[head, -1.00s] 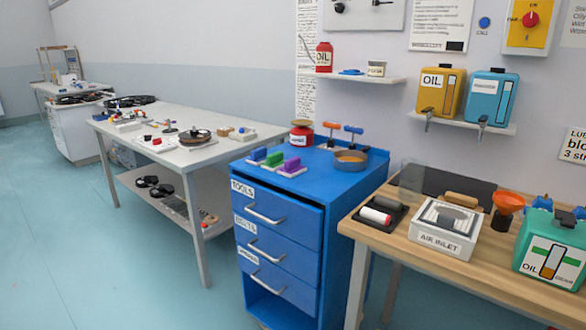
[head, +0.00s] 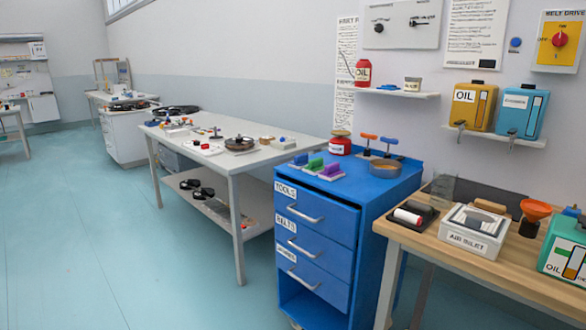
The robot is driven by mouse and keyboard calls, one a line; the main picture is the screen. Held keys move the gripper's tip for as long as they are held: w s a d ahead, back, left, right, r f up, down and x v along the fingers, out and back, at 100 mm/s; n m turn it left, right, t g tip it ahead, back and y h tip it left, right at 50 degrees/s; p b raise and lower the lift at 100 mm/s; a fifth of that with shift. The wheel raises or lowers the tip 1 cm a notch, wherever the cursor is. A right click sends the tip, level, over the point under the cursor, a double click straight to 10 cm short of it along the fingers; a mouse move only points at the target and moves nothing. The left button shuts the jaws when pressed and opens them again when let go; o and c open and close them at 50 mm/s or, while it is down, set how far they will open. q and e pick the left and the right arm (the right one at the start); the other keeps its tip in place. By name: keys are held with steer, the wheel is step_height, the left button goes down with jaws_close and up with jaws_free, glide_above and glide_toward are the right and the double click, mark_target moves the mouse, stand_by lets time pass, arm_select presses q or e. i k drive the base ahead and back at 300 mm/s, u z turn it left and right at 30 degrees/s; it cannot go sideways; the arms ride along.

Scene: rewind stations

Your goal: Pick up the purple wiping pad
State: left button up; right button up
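The purple wiping pad (head: 331,169) sits on a small light base on top of the blue tool cabinet (head: 376,185). It is the rightmost and nearest of a row of three pads, beside a green pad (head: 314,165) and a blue pad (head: 300,159). Neither of my grippers shows in the head view.
A wooden bench (head: 440,253) with an air inlet box (head: 472,234) adjoins at right. A white table (head: 205,155) stands left. The floor (head: 95,235) at left is clear.

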mark_target(331, 172)
steer(key=u, duration=0.15)
steer(key=i, duration=1)
steer(key=z, duration=0.3)
